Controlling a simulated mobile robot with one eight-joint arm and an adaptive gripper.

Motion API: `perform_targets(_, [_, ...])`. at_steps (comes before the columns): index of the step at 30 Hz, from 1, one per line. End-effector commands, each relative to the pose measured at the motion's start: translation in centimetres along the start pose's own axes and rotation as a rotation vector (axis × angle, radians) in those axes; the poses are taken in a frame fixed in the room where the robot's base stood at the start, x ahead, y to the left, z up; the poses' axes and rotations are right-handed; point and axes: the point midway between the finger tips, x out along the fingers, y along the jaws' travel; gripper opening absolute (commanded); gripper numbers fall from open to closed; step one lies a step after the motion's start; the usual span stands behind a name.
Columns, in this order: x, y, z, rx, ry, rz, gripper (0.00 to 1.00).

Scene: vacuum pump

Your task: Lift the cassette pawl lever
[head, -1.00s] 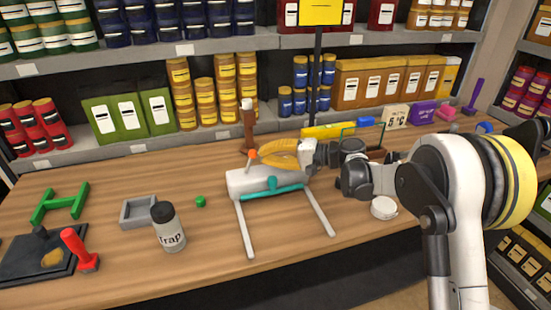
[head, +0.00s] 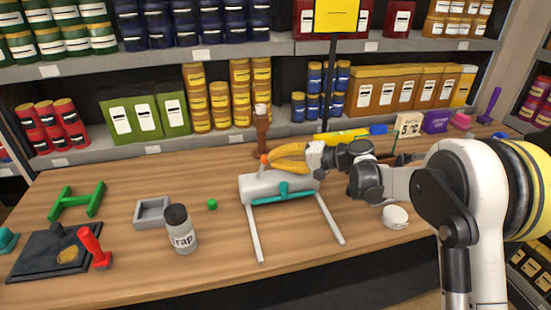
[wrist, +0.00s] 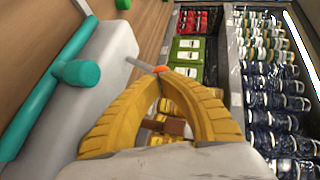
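The pawl lever is a thin grey rod with an orange knob (head: 264,158), rising from the pale grey cylindrical cassette body (head: 262,190). In the wrist view the rod leaves the body's edge and ends in the orange knob (wrist: 159,69). My gripper (head: 271,159) reaches in from the right, above the body. Its two curved yellow fingers (wrist: 160,78) converge at the knob and appear shut on it; the tips hide part of the knob. A teal bar with a rounded end (wrist: 78,73) runs along the body's side.
Two pale rails (head: 328,218) extend forward from the body. A labelled trap bottle (head: 180,230), grey square tray (head: 152,212) and green cap (head: 212,204) stand left. A white round lid (head: 395,217) lies right. A brown post (head: 262,130) stands behind. Stocked shelves line the back.

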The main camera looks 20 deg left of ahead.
Motion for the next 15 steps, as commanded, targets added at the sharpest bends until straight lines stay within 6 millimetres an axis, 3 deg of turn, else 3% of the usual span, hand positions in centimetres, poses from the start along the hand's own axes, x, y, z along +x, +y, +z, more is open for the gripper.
perform_targets(15, [0.49,-1.02,0.33,-0.061,-0.001,0.094,0.0])
